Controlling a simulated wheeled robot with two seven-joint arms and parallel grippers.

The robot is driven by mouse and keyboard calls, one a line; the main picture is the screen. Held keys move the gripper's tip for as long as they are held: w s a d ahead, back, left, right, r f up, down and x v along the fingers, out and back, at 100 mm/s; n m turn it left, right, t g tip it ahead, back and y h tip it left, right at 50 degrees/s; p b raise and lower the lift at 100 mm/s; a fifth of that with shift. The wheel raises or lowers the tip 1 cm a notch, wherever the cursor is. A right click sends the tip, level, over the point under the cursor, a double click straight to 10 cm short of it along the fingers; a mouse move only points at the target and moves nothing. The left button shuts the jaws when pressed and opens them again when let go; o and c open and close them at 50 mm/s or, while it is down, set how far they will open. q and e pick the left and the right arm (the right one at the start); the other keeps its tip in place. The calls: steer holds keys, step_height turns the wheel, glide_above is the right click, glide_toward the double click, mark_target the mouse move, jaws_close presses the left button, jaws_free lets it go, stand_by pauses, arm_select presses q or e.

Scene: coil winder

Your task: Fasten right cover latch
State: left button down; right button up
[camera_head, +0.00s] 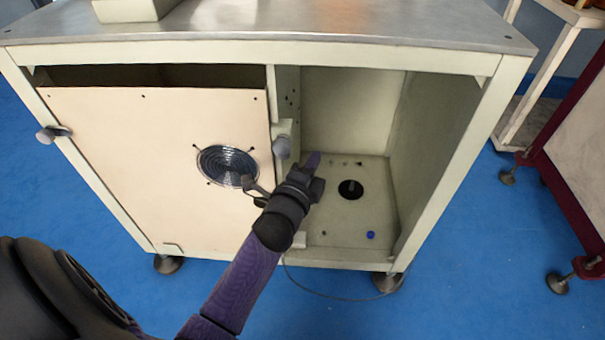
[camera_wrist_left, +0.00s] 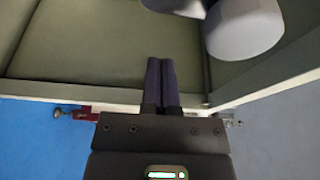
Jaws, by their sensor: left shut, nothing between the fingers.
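The cream cover panel (camera_head: 130,190) stands over the left opening of the cabinet, with a round fan grille in it. The right cover latch, a grey knob (camera_head: 282,147), sits on the middle post at the cover's right edge. It shows large and close in the wrist view (camera_wrist_left: 244,28), at the upper right. My left gripper (camera_head: 313,163) is beside and slightly below the latch, to its right, in front of the open bay. Its fingers (camera_wrist_left: 160,80) are shut, with nothing between them, and appear apart from the knob. My right gripper is not in view.
The left cover latch (camera_head: 52,133) lies at the panel's left edge. The right bay (camera_head: 345,110) is open, with a dark round hole and a blue button (camera_head: 371,235) on its floor. A thin cable hangs below the cabinet. A dark red frame (camera_head: 570,190) stands at the right.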

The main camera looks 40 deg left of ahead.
mark_target(283, 151)
arm_select(q)
steer(key=a, duration=0.1)
steer(key=s+a, duration=0.1)
steer(key=a, duration=0.1)
steer(key=shift+s+a+p, duration=0.15)
steer(key=shift+a+p, duration=0.15)
steer(key=shift+p, duration=0.05)
steer(key=shift+a+m+g+p, duration=0.1)
steer(key=shift+m+g+p, duration=0.2)
steer(key=shift+m+p, duration=0.45)
